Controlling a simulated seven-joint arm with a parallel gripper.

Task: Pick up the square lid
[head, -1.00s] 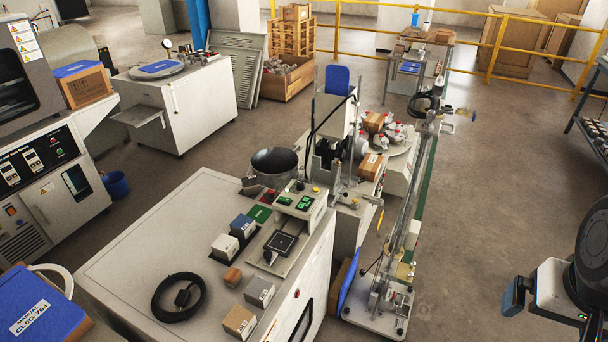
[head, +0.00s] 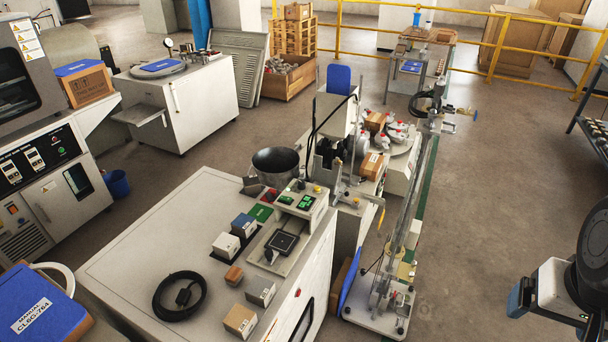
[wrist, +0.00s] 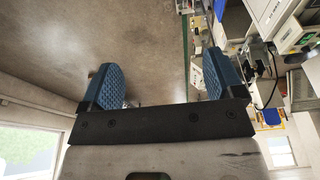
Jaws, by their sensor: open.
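My gripper shows at the right edge of the head view (head: 517,298), over the floor and well to the right of the workbench. In the wrist view its two blue ridged fingers are spread apart, with nothing between them (wrist: 162,84). A dark square piece (head: 283,242) sits on the pale device on the workbench, left of my gripper. It may be the square lid, but I cannot tell for sure at this size. My gripper is far from it and touches nothing.
The white workbench (head: 140,250) holds a black cable coil (head: 179,296), small blocks, a dark bowl (head: 275,162) and a device with green displays (head: 306,201). A tall metal apparatus (head: 398,245) stands between the bench and my arm. The floor (head: 490,200) at right is open.

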